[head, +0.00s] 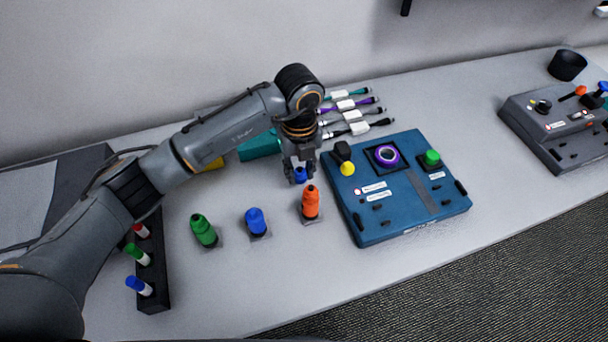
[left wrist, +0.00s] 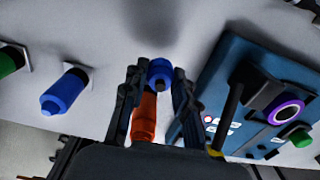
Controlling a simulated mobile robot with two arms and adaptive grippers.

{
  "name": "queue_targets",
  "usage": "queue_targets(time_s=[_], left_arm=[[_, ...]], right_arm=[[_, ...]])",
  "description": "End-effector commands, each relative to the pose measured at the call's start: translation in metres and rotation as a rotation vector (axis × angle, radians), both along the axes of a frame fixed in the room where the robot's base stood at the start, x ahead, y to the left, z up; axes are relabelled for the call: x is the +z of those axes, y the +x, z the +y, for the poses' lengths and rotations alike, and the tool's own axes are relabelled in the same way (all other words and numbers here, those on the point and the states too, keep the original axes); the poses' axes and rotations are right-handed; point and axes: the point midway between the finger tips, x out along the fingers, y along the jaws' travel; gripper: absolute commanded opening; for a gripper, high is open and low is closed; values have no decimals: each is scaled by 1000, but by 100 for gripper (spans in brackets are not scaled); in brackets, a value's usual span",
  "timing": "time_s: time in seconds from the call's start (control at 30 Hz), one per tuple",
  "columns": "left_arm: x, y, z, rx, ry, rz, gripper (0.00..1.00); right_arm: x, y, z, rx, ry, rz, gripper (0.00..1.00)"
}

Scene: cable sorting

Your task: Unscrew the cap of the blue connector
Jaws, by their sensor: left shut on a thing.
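The blue connector (head: 256,222) stands on a small grey base on the table, between the green connector (head: 203,231) and the orange connector (head: 311,203). It looks shorter than those two. It also shows in the left wrist view (left wrist: 65,91), apart from my gripper. My left gripper (head: 300,180) is shut on a small blue cap (left wrist: 160,72), held above the table beyond the orange connector. In the left wrist view the cap sits between the fingertips, and the orange connector (left wrist: 144,117) shows between the fingers. My right gripper is not in view.
A blue control box (head: 420,200) with a yellow knob, purple ring and green button stands right of the orange connector. A dark rack (head: 152,265) with capped sticks is at the left. Cables (head: 350,108) lie behind. The table's front strip is clear.

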Motion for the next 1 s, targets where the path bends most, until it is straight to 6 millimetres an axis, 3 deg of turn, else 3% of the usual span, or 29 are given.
queue_targets(time_s=[0.33,0.73,0.77,0.8,0.87,1.0], left_arm=[[-38,-1,0,0,1,3,0],[-46,0,0,-1,0,-1,0],[-45,0,0,-1,-1,-1,34],[-44,0,0,-1,0,-1,42],[-44,0,0,-1,0,-1,51],[-44,0,0,-1,0,-1,51]], right_arm=[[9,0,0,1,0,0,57],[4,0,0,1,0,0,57],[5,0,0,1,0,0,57],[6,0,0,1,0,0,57],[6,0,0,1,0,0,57],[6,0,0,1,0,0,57]])
